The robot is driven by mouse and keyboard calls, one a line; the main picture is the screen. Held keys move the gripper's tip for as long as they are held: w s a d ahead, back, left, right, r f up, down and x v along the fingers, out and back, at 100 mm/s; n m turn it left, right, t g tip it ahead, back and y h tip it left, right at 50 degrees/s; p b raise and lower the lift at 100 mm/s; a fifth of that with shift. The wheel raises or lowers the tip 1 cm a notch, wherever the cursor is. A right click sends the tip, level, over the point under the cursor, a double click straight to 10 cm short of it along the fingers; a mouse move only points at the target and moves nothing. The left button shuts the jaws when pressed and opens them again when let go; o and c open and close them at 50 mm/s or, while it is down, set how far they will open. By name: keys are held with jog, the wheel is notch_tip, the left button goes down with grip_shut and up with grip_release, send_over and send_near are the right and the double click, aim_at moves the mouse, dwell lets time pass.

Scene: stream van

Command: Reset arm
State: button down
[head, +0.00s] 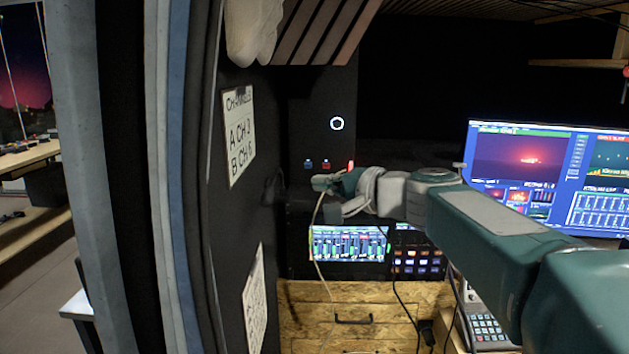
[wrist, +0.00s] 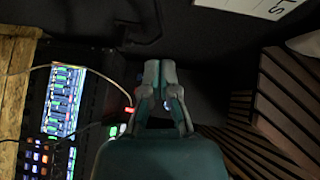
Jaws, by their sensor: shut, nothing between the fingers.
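My arm reaches in from the right in the head view. My gripper (head: 322,183) is in front of the dark equipment rack, above the lit mixer screen (head: 348,243). In the wrist view my gripper (wrist: 160,70) points away from the camera, with its two fingers together and nothing between them. A thin pale cable (head: 318,235) hangs down beside the gripper in the head view. I cannot tell whether it touches the gripper.
A dark wall panel with a channel sign (head: 239,132) stands close on the left. Monitors (head: 540,165) are at the right. A wooden drawer unit (head: 350,305) and a button panel (head: 417,262) sit below the arm. Slatted panels (head: 318,30) hang overhead.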

jog(key=s+d+f+n+g+h, duration=0.2)
jog(key=s+d+f+h, duration=0.4)
jog(key=s+f, duration=0.5)
jog(key=s+d+f+n+g+h, duration=0.3)
jog(key=s+d+f+h, duration=0.3)
jog(key=s+f, duration=0.5)
jog(key=s+d+n, duration=0.1)
jog(key=s+d, duration=0.1)
jog(key=s, duration=0.4)
jog(key=shift+f+n, duration=0.3)
jog(key=shift+f, duration=0.05)
jog(key=shift+d, duration=0.35)
jog(key=shift+a, duration=0.15)
